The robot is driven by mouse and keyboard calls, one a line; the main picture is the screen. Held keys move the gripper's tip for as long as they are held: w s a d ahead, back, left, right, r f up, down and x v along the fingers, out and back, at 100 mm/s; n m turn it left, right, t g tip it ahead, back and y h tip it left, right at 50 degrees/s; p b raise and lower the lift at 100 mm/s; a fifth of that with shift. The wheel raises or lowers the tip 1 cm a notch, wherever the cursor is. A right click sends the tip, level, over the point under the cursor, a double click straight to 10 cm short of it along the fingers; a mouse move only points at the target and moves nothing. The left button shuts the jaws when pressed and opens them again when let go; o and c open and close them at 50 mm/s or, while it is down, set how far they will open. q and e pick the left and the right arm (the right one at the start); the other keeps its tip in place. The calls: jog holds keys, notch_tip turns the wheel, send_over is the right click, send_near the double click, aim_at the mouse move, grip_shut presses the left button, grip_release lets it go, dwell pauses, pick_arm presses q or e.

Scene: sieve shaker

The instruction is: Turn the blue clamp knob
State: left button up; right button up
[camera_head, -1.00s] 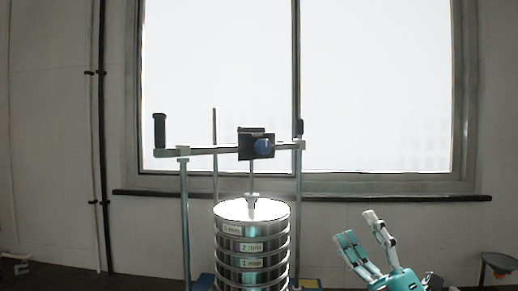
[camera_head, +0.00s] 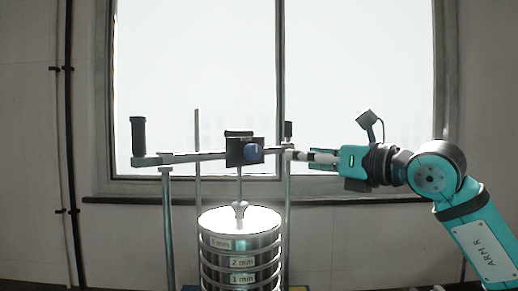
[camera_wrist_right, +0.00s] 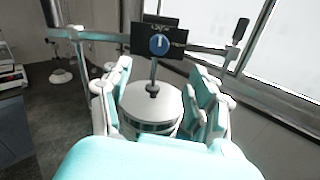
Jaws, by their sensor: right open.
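The blue clamp knob (camera_head: 254,153) sits on the front of a black clamp block (camera_head: 236,152) on the horizontal bar above the sieve stack. In the right wrist view the knob (camera_wrist_right: 159,44) is a blue disc with a light mark, beyond and above my fingers. My right gripper (camera_head: 296,155) reaches in from the right at bar height, its fingers to the right of the knob. In the right wrist view the right gripper (camera_wrist_right: 160,88) is open, with nothing seen between its fingers. My left gripper is in neither view.
The sieve stack (camera_head: 241,262) with mm labels stands below the bar, its shiny lid (camera_head: 240,220) under the clamp rod. Upright posts (camera_head: 168,225) flank it. A black handle (camera_head: 138,137) rises at the bar's left end. A window (camera_head: 200,70) is behind.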

aim_at(256, 153)
jog(key=p+x, duration=0.4)
jog(key=x, duration=0.8)
jog(key=shift+a+r, duration=0.1)
jog(key=shift+a, duration=0.1)
jog(key=shift+w+a+p, duration=0.45)
jog(key=shift+w, duration=0.05)
jog(key=shift+c, duration=0.4)
